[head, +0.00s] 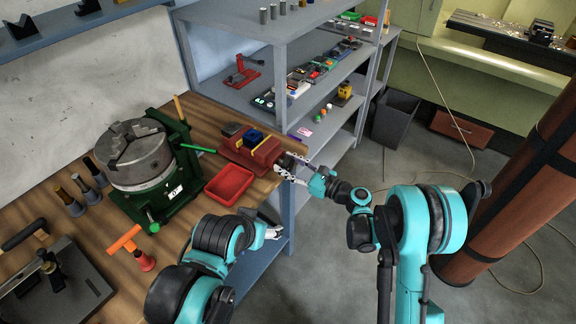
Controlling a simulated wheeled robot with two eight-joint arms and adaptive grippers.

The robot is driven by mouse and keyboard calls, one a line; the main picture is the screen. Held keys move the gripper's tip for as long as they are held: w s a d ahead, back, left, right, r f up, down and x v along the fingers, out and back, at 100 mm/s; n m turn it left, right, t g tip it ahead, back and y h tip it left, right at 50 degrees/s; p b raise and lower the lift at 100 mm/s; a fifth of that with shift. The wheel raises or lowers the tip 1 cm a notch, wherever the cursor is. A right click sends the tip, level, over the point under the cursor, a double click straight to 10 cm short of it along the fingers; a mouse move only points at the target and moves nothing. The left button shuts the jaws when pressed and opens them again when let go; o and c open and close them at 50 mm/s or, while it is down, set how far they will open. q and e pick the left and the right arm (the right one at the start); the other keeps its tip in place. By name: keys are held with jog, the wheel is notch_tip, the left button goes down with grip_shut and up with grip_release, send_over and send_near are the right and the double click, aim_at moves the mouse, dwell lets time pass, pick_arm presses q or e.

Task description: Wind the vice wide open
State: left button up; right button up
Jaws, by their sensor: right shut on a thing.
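The red vice (265,159) sits near the right end of the wooden bench. Yellow strips show at its jaws, and a blue block (253,138) stands between them; whether the jaws touch it I cannot tell. My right gripper (288,168) is at the vice's front end, its fingers shut around the dark handle (287,160) there. The fingers hide much of the handle. My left gripper (273,232) is low beside the bench's edge, apart from the vice. Its fingers are partly hidden by my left arm, so their opening is unclear.
A red tray (229,185) lies just in front of the vice. A green rotary table with a grey chuck (136,153) stands to its left. Grey shelving (280,100) with small items rises behind and to the right. Open floor lies right of the bench.

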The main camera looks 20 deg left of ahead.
jog(key=n+b, duration=0.2)
jog(key=n, duration=0.4)
jog(key=shift+f, duration=0.1)
jog(key=n+b, duration=0.1)
jog(key=n, duration=0.2)
jog(key=shift+s+n, duration=0.1)
jog(key=shift+n, duration=0.3)
jog(key=n+b, duration=0.1)
jog(key=n, duration=0.2)
jog(key=shift+n, duration=0.4)
jog(key=n, duration=0.3)
jog(key=shift+n, duration=0.3)
jog(key=n, duration=0.3)
jog(key=shift+a+n, duration=0.1)
jog(key=shift+n, duration=0.2)
jog(key=n, duration=0.3)
jog(key=shift+f+n, duration=0.1)
jog(key=shift+n, duration=2.1)
jog(key=shift+f, duration=0.1)
